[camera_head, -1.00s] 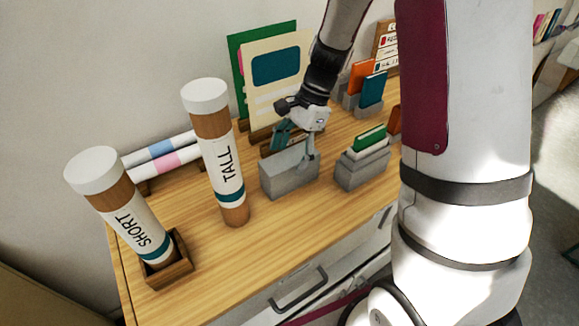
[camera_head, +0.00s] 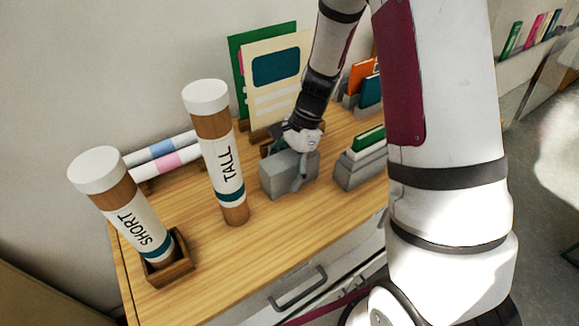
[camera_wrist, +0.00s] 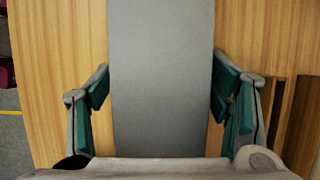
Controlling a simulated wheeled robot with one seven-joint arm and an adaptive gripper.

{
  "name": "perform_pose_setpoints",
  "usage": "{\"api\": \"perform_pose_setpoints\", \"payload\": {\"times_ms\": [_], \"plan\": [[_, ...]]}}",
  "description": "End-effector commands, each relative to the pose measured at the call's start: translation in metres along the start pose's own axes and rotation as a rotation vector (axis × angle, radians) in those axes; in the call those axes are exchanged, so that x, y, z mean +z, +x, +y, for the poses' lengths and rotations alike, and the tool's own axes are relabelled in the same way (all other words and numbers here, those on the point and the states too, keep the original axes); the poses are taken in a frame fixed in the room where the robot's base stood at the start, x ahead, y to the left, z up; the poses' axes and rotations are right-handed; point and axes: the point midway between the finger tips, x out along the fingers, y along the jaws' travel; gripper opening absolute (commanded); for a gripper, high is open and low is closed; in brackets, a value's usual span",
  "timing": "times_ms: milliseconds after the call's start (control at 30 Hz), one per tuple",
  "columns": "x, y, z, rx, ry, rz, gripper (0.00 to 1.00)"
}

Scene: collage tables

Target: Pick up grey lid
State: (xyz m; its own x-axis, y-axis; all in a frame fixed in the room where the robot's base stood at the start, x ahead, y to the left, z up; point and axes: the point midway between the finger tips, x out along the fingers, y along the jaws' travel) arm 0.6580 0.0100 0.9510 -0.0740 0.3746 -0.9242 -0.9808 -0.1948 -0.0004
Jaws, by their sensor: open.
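A grey box-shaped block (camera_head: 288,181) stands on the wooden table, and its top shows as a smooth grey surface (camera_wrist: 162,75) in the wrist view. I cannot make out a seam that sets a lid apart from a box. My gripper (camera_head: 289,164) is low over this block, its fingers reaching down on either side. In the wrist view, the green-padded fingers of my gripper (camera_wrist: 161,85) are spread, with the grey surface between them and gaps on both sides. The hand hides part of the block's top.
A tall tube (camera_head: 219,160) marked TALL stands left of the block. Another grey holder (camera_head: 352,174) with cards is close on the right. Boards (camera_head: 275,90) stand behind. The front wood (camera_head: 255,245) is clear.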

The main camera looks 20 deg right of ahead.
Motion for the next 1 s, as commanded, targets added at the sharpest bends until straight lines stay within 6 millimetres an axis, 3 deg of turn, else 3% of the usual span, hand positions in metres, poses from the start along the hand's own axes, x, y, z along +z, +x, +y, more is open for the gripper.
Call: {"api": "perform_pose_setpoints", "payload": {"times_ms": [500,733,1000], "plan": [[-0.0014,0.0034,0.0001,0.000,0.000,0.000,0.72],[-0.0014,0.0034,0.0001,0.000,0.000,0.000,0.22],[-0.0013,0.0033,0.0001,0.000,0.000,0.000,0.20]]}}
